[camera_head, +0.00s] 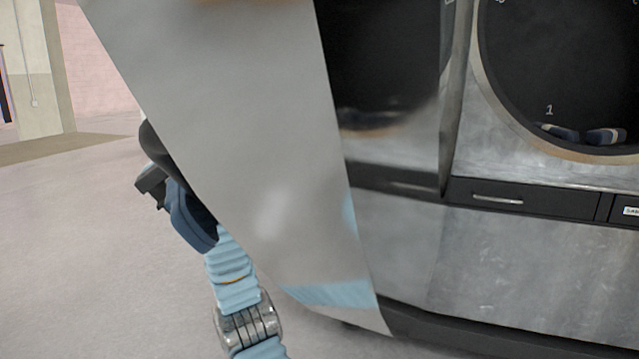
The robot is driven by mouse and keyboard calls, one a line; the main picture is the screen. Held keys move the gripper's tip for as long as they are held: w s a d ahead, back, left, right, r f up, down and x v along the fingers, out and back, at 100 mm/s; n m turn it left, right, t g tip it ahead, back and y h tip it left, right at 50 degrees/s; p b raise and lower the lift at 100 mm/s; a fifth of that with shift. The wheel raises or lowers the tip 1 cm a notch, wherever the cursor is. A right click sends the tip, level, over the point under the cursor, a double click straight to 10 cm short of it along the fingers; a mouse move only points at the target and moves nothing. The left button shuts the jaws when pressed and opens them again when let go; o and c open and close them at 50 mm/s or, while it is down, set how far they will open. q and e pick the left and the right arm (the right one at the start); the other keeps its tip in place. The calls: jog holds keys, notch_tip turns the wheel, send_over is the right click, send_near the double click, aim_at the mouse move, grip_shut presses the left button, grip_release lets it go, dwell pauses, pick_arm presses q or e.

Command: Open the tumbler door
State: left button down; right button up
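A large flat grey metal panel (240,130), which looks like the tumbler door, stands close in front of my head, jutting out from the machine and slanting across the view. Its upper part is cut off by the top edge, and its hinge and handle are not visible. My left gripper (150,180) is at the panel's left edge, partly hidden behind it. Whether its fingers are open or touch the panel cannot be told. The light blue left forearm (232,275) rises from the bottom edge. My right gripper is not in view.
The grey metal machine front (540,265) fills the right side. A round dark window (560,60) marked 1 has shoe-like dark blue items (605,136) low in it. A narrow drawer (540,199) lies below. Bare floor (70,240) is free at left.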

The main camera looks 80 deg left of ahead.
pick_arm(q)
jog(key=shift+s+a+r, duration=0.1)
jog(key=shift+s+a, duration=0.4)
jog(key=shift+s, duration=0.05)
jog(key=c, duration=1.1)
grip_release()
jog(key=shift+o, duration=0.2)
jog(key=p+v, duration=0.1)
jog(key=v, duration=1.2)
jog(key=shift+a, duration=0.4)
jog(key=shift+w, duration=0.1)
